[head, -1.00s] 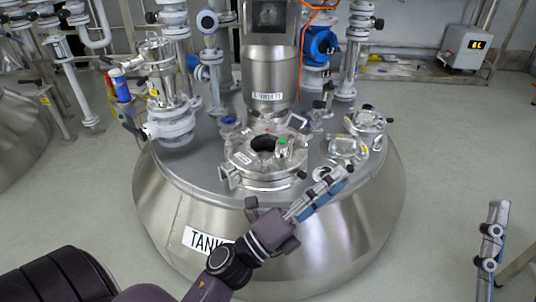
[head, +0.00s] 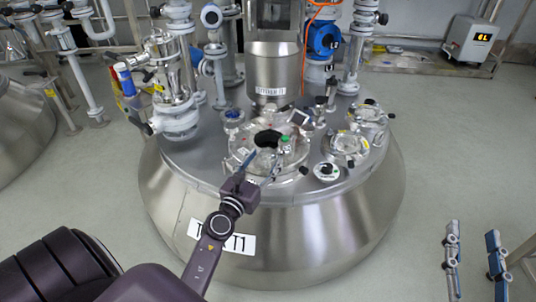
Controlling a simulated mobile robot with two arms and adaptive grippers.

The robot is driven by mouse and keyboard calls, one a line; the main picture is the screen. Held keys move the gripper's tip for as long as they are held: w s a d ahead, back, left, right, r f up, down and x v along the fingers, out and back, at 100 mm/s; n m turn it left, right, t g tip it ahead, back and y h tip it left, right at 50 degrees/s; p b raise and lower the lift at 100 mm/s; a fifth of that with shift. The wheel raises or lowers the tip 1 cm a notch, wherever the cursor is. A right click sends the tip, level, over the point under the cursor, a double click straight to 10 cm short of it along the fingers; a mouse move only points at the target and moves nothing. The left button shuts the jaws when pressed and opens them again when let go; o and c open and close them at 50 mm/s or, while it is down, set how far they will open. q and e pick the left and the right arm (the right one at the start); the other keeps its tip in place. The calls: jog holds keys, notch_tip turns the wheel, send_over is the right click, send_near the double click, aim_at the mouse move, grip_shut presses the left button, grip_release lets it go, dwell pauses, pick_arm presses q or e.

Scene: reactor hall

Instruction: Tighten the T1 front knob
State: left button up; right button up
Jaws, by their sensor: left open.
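The T1 tank (head: 330,225) is a large steel vessel with a "T1" label (head: 238,244) partly covered by my left arm. A round clamped hatch (head: 293,165) with a dark opening and a small green-topped item (head: 284,141) sits on its lid. A small black knob (head: 304,170) shows at the hatch's right edge. I cannot make out a knob at the hatch's front, where my gripper is in the way. My left gripper (head: 262,163) is open at the hatch's front-left edge, its fingers spread; contact cannot be told.
A steel column (head: 273,70) rises behind the hatch. Pipes and valves (head: 172,90) crowd the lid's left side, and a blue-bodied device (head: 324,40) stands behind. Round ports (head: 350,146) lie on the right.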

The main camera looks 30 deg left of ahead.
pick_arm(q)
jog(key=shift+w+a, duration=0.2)
jog(key=shift+w, duration=1.2)
pick_arm(e)
jog(key=shift+s+r+t, duration=0.1)
jog(key=shift+r+t, duration=0.2)
jog(key=shift+r, duration=0.4)
pick_arm(q)
jog(key=shift+c, duration=0.2)
jog(key=c, duration=1.2)
